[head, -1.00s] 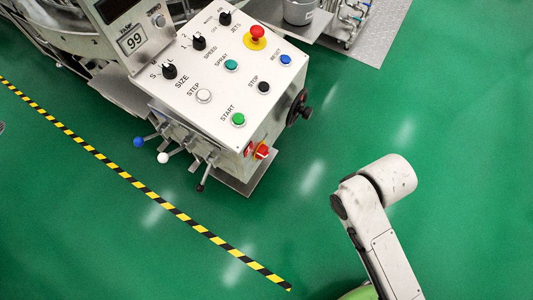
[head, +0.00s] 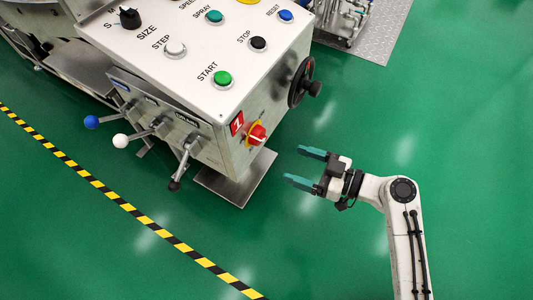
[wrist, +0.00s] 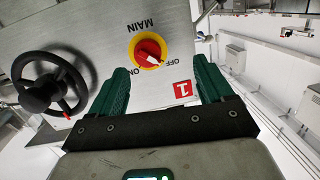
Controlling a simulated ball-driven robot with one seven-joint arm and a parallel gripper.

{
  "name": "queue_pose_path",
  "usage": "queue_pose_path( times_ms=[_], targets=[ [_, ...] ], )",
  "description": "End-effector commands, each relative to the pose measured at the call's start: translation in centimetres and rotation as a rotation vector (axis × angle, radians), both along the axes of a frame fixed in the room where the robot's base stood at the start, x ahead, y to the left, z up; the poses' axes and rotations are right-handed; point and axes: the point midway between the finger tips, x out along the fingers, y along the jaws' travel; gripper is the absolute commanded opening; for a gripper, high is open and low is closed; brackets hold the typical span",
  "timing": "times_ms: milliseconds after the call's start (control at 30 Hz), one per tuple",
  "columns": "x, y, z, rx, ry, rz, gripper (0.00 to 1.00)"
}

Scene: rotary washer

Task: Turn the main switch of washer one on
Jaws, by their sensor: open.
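The main switch (head: 257,136) is a red knob on a yellow plate on the washer's side panel. It also shows in the wrist view (wrist: 148,50), upside down, with MAIN, ON and OFF lettering around it. A white mark on the knob lies toward the OFF lettering. A red label with a 1 (head: 237,123) is beside the switch and also shows in the wrist view (wrist: 182,90). My gripper (head: 305,168) is open and empty, apart from the panel, to the right of the switch and facing it. In the wrist view the switch shows between its green fingers.
A black handwheel (head: 302,83) sticks out of the same panel, beside the switch. Levers with blue (head: 91,122) and white (head: 120,141) knobs project from the adjacent side. A metal foot plate (head: 240,180) lies below. The green floor around my arm is clear.

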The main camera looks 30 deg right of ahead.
Motion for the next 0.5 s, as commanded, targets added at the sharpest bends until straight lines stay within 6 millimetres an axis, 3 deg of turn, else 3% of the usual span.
queue_pose_path(
  times_ms=[33,233,500],
  targets=[
    [0.3,-0.6,-1.0,0.008,-0.046,-0.023,0.8],
    [1.0,-1.7,-0.3,0.024,-0.148,-0.069,0.8],
    [3.7,-0.2,0.0,0.024,-0.154,-0.068,0.8]
  ],
)
